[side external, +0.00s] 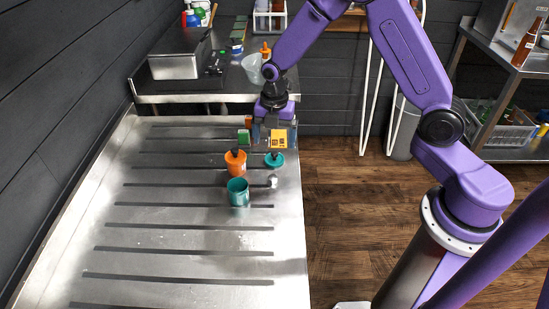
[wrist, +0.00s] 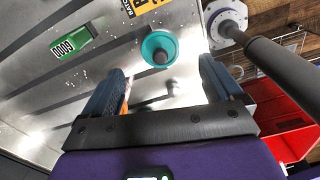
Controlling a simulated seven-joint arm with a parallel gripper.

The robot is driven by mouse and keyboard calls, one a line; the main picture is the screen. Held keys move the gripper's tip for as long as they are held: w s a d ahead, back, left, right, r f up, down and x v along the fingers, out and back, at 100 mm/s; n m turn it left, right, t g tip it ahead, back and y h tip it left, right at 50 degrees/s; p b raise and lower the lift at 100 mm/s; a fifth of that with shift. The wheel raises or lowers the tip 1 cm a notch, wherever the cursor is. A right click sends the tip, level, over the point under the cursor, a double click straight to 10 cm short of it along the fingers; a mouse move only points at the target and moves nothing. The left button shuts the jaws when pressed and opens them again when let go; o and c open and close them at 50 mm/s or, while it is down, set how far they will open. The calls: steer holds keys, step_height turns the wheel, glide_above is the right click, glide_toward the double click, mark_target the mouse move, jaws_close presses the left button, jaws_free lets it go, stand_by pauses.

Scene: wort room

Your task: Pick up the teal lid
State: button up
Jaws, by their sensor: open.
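The teal lid (side external: 274,160) is a small round disc with a dark knob. It lies on the slotted steel table near its right edge. In the wrist view the lid (wrist: 160,49) shows just beyond the gap between the fingertips. My gripper (side external: 272,135) is above the far end of the table, just behind the lid in the side view. In the wrist view my gripper (wrist: 163,80) is open, with nothing between its fingers. A teal cup (side external: 238,193) stands nearer the camera, to the lid's left.
An orange pot (side external: 235,165) stands left of the lid; a small grey piece (side external: 272,181) lies in front of it. A green device (wrist: 74,40) and a yellow label card (side external: 279,139) are close by. The table's near half (side external: 190,240) is clear.

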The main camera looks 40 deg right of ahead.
mark_target(275, 152)
steer(key=shift+s+f, duration=0.1)
steer(key=shift+f, duration=2.75)
steer(key=c, duration=1.1)
